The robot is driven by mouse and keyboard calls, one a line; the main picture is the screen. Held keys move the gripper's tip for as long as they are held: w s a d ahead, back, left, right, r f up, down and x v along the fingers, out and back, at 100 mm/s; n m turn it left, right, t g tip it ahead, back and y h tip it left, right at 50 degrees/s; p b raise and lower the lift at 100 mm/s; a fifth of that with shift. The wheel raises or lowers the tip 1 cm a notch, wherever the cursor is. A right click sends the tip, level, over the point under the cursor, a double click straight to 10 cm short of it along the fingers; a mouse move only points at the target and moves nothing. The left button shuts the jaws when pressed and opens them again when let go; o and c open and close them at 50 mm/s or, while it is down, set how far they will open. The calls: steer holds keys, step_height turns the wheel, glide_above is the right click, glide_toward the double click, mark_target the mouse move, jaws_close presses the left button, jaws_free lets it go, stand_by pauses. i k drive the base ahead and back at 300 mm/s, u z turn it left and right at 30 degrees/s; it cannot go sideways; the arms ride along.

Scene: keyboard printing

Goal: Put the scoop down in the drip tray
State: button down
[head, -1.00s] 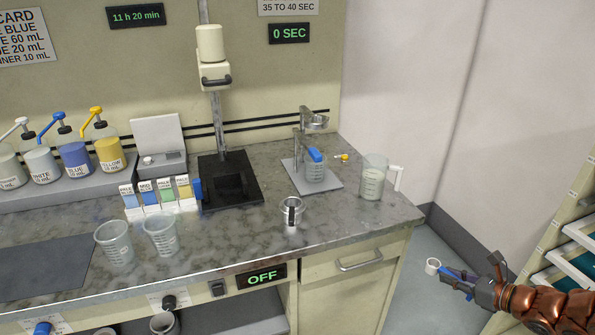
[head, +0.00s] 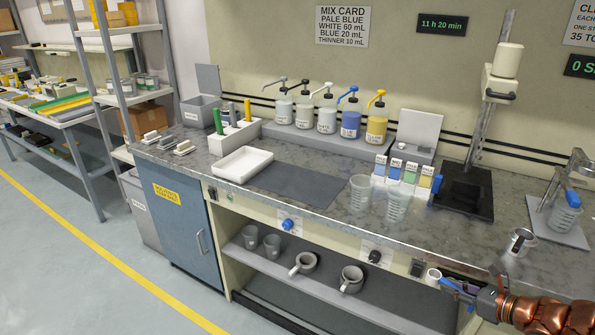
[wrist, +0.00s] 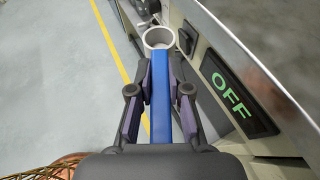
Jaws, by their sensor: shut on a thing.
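My gripper (head: 468,292) is at the lower right of the head view, in front of the bench's front edge. It is shut on the blue handle of the scoop (head: 433,276). In the wrist view the blue handle (wrist: 160,105) runs between the two fingers of my gripper (wrist: 159,82), and the scoop's pale round cup (wrist: 159,38) is beyond the tips. A shallow white tray (head: 227,176), which looks like the drip tray, lies on the bench top left of the dark mat. It appears empty, and my gripper is well to its right.
A grey-blue mat (head: 301,184) lies beside the tray. Two clear cups (head: 397,204), a small metal cup (head: 520,243) and pump bottles (head: 326,119) stand on the bench. Mugs (head: 351,280) sit on the shelf below. The floor in front is clear.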

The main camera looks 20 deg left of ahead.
mark_target(250, 162)
steer(key=u, duration=1.65)
steer(key=i, duration=1.65)
